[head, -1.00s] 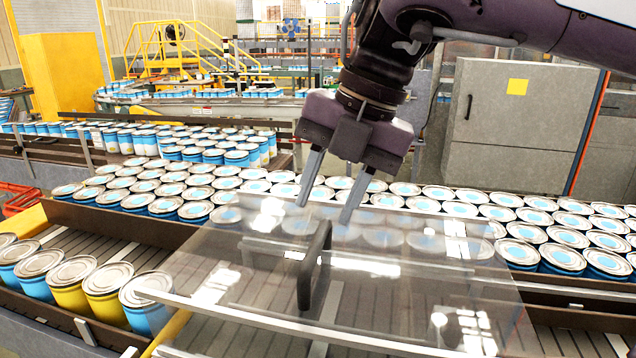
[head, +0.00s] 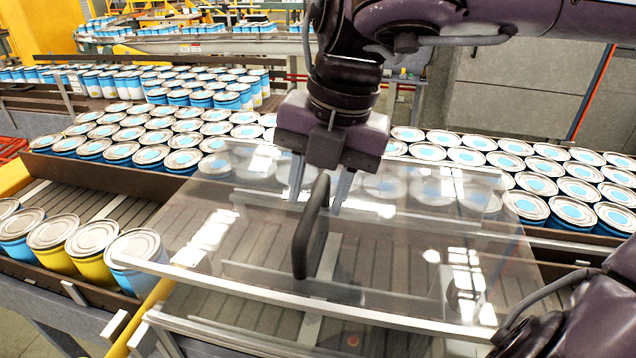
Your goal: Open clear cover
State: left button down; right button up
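The clear cover (head: 400,262) is a see-through panel with a pale front edge, lying over the conveyor in the middle of the head view. A dark upright bar handle (head: 307,235) stands on it near the middle. My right gripper (head: 318,198) points down above the cover, open. Its two grey fingers are apart, and the top of the handle shows between them in the picture. I cannot tell whether either finger touches the handle. My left gripper is not in view.
Rows of blue-and-white cans (head: 140,140) fill the conveyor behind the cover. Blue and yellow cans (head: 92,240) stand on the roller track at the left. A grey cabinet (head: 520,85) stands at the back right. One of my arm links shows at the lower right.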

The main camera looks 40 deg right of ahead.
jog(key=shift+s+a, duration=0.1)
jog(key=shift+s, duration=0.05)
grip_shut()
dwell(0.4)
